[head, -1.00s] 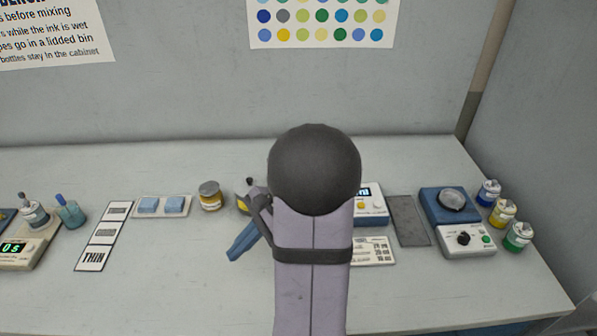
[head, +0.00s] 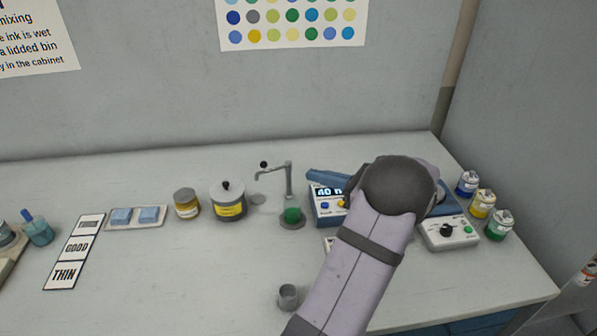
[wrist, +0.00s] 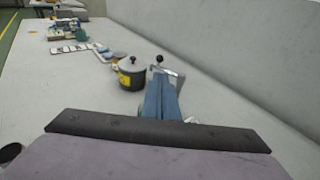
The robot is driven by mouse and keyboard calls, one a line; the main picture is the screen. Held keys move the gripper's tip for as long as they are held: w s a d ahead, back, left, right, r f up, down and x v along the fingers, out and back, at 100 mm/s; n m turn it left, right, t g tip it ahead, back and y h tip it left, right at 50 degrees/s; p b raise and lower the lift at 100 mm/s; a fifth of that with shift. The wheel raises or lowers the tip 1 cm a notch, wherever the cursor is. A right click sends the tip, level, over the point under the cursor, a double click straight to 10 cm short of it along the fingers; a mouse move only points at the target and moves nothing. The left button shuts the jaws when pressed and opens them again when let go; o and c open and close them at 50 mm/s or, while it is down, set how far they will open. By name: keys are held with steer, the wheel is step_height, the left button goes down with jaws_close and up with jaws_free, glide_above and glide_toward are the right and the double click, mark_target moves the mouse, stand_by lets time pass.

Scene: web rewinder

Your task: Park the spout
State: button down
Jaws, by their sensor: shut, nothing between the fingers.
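The spout (head: 272,172) is a thin grey metal arm on an upright post, with a black knob (head: 263,164) near its outer end. In the head view it reaches left from the post, towards a small grey disc (head: 258,200) on the bench. A green cylinder (head: 292,213) stands at the post's foot on a round base. My blue gripper (head: 312,174) is shut and empty, just right of the post and pointing left. In the wrist view my shut fingers (wrist: 160,80) point towards the black knob (wrist: 159,58) and hide part of the spout.
A blue display unit (head: 325,212) is below my fingers. A grey cup (head: 288,297) stands in front. Ink bottles (head: 482,204) are at right.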

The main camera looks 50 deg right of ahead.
steer(key=p, duration=0.3)
glide_toward(265, 163)
steer(key=x, duration=0.4)
steer(key=shift+w+f, duration=0.1)
steer(key=shift+f, duration=0.1)
steer(key=shift+x, duration=0.95)
steer(key=shift+f, duration=0.15)
steer(key=shift+b+x, duration=0.75)
steer(key=shift+x, duration=0.25)
steer(key=shift+d+r, duration=0.1)
steer(key=shift+r, duration=0.1)
steer(key=shift+s+r, duration=0.15)
steer(key=shift+s, duration=0.3)
steer(key=s+a+r+b, duration=0.1)
steer(key=s+a+r, duration=0.1)
steer(key=s, duration=1)
steer(key=shift+s+a+r, duration=0.2)
steer(key=shift+s+a, duration=0.05)
steer(key=shift+s, duration=0.15)
